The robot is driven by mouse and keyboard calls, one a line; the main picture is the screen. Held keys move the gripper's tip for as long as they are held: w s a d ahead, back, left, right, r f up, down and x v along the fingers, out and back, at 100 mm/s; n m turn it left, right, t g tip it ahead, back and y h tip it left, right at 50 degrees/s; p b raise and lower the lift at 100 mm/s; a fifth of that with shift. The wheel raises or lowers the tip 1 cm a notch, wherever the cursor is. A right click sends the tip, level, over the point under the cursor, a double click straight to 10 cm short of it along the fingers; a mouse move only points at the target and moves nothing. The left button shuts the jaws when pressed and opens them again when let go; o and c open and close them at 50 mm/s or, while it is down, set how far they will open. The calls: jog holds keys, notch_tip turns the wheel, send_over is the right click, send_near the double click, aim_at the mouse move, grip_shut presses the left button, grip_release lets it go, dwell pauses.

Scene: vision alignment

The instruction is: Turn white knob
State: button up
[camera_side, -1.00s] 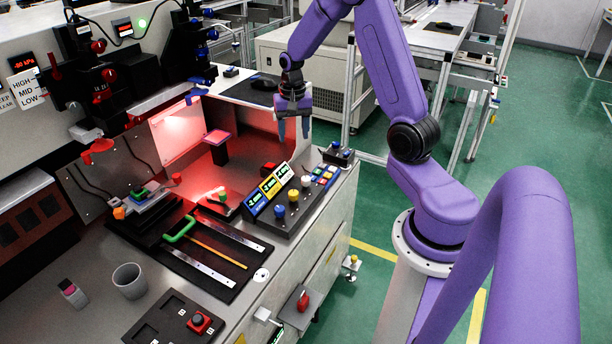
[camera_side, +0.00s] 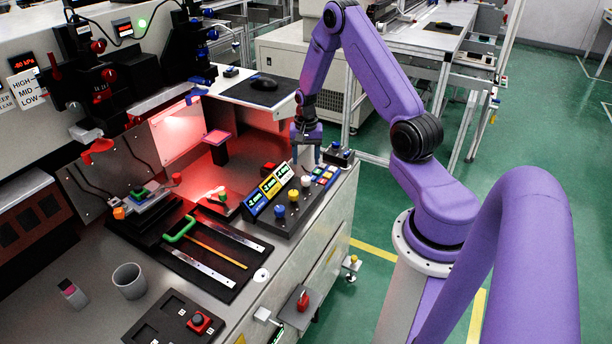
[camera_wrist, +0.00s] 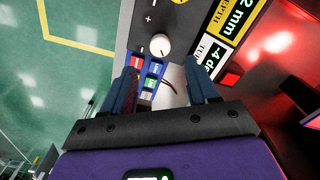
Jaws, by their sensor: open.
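The white knob (camera_side: 306,181) stands on the dark control panel, behind a yellow knob (camera_side: 293,196) and a blue knob (camera_side: 280,211). In the wrist view the white knob (camera_wrist: 160,45) is round and pale, just beyond my fingertips and roughly between them. My gripper (camera_side: 306,162) is low over the far end of the panel, pointing down, with nothing between its fingers. In the wrist view my gripper (camera_wrist: 164,70) is open, with a finger on each side of the panel buttons. The fingers look apart from the knob.
Coloured buttons (camera_side: 325,175) sit beside the white knob. Slanted display screens (camera_side: 270,186) line the panel's left side. A small box with blue and green buttons (camera_side: 338,154) is right of my gripper. A black tray (camera_side: 215,258) lies nearer the camera.

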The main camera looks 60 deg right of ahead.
aim_at(306, 178)
notch_tip(306, 178, down, 8)
jog(key=shift+r, duration=0.2)
dwell(0.3)
jog(key=c, duration=1)
